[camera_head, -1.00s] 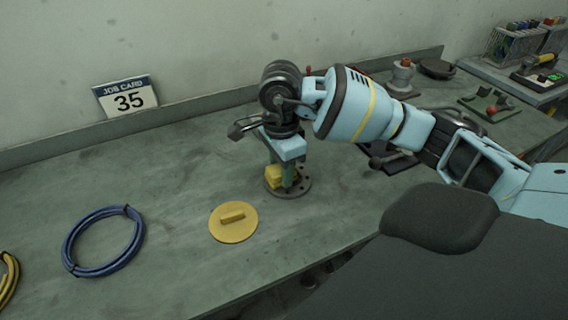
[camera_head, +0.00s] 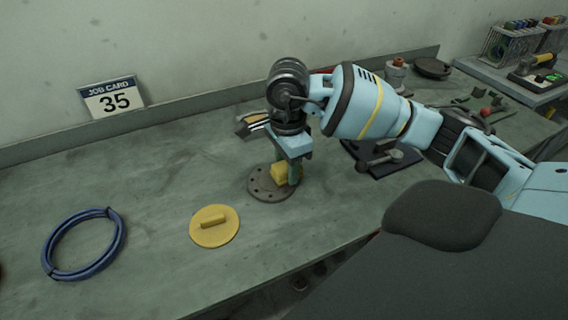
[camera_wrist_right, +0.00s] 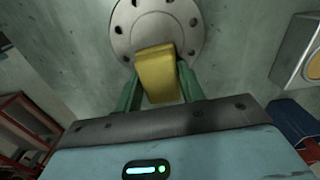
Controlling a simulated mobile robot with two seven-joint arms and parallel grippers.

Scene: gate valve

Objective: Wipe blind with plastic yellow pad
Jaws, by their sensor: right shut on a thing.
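The blind (camera_head: 262,186) is a grey round metal disc with bolt holes, flat on the bench. It also shows at the top of the right wrist view (camera_wrist_right: 125,22). My right gripper (camera_head: 290,170) points down over its right part, with green fingers shut on the yellow pad (camera_head: 279,174). In the right wrist view the pad (camera_wrist_right: 157,78) sits between the fingers, its far end over the disc. The pad is low at the disc's face; I cannot tell whether they touch. The fingers partly hide pad and disc. My left gripper is not in view.
A yellow disc with a raised grip (camera_head: 214,232) lies left of the blind, near the front edge. A coiled blue cable (camera_head: 50,245) lies farther left. A job card (camera_head: 112,98) stands at the wall. A dark metal fixture (camera_head: 385,162) stands right, behind my arm.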

